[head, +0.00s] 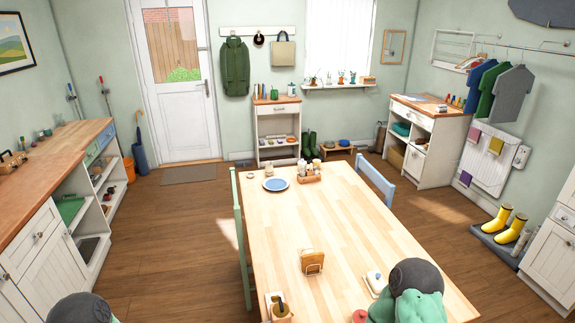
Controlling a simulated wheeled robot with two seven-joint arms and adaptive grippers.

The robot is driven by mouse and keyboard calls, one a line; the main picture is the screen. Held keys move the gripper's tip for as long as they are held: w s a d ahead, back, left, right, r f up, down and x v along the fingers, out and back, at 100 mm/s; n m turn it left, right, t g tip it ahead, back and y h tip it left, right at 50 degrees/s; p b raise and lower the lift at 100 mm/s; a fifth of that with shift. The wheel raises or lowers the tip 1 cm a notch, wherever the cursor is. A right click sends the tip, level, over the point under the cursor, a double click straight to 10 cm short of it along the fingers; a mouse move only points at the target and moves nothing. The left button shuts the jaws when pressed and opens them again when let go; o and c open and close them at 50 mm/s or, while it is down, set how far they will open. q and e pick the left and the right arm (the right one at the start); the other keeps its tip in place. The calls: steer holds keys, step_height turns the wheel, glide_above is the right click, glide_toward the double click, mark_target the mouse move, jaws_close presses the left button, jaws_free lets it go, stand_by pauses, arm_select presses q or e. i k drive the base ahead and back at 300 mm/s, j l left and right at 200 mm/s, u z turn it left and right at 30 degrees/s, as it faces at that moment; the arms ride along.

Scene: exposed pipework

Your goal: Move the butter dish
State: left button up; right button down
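A small white lidded dish (375,281), which looks like the butter dish, sits on the light wooden table (345,225) toward its near right part. My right arm, green with a dark rounded joint, covers part of its right side. The dish looks upright on the table. Neither gripper's fingers can be seen.
A napkin holder (312,262) stands left of the dish, and a wooden holder (277,308) is at the near left. A red item (360,316) is at the bottom edge. A blue plate (276,184) and a condiment caddy (307,173) are at the far end. The table's middle is clear.

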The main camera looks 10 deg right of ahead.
mark_target(377, 281)
steer(key=l+u, duration=0.65)
steer(key=k+l+u, duration=0.1)
steer(key=l+u, duration=0.25)
steer(key=j, duration=0.1)
